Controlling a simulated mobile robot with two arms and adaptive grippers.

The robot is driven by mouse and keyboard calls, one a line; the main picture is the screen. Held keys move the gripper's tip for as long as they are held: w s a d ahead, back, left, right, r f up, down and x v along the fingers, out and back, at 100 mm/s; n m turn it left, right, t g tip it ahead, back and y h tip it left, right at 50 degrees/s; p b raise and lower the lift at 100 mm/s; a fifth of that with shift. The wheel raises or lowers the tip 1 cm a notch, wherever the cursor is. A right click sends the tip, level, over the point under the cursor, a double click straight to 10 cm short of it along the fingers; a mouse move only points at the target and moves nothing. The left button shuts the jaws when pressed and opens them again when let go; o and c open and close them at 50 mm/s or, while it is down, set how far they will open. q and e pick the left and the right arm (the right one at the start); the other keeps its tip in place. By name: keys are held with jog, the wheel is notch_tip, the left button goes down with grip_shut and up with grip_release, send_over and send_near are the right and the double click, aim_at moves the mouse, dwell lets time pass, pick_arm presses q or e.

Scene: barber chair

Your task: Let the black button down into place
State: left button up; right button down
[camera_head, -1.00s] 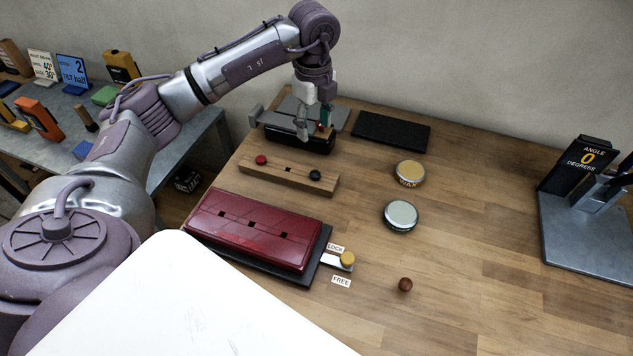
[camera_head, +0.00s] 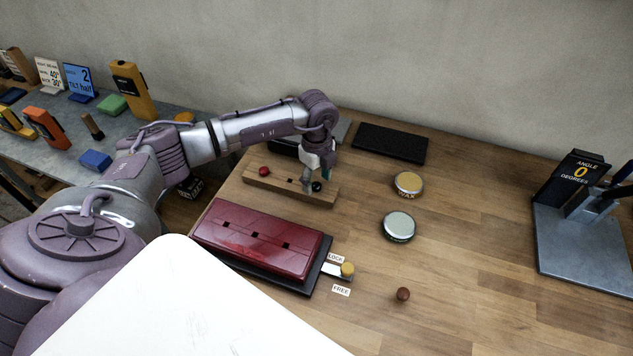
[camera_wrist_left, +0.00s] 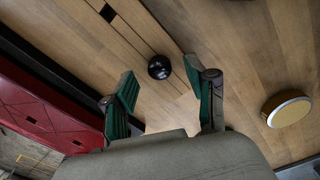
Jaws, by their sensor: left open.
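The black button (camera_head: 317,187) sits at the right end of a wooden strip (camera_head: 262,184). In the left wrist view the round black button (camera_wrist_left: 159,67) shows between and slightly beyond my two green-padded fingertips, with a gap on each side. My left gripper (camera_head: 311,187) is open and points down at the button, partly covering it in the head view. It also shows in the left wrist view (camera_wrist_left: 161,80). A red button (camera_head: 264,171) sits at the strip's left end, with a dark square hole (camera_head: 290,181) between. My right gripper is not in view.
A red case (camera_head: 262,238) with square holes lies in front of the strip. A yellow-knobbed slider (camera_head: 347,270) stands by LOCK and FREE labels. A wax tin (camera_head: 408,184), a pale tin (camera_head: 399,226) and a brown ball (camera_head: 403,294) lie right. Table between them is clear.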

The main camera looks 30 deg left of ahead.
pick_arm(q)
jog(key=shift+f, duration=0.6)
jog(key=c, duration=0.9)
jog(key=shift+c, duration=0.2)
jog(key=shift+r, duration=0.15)
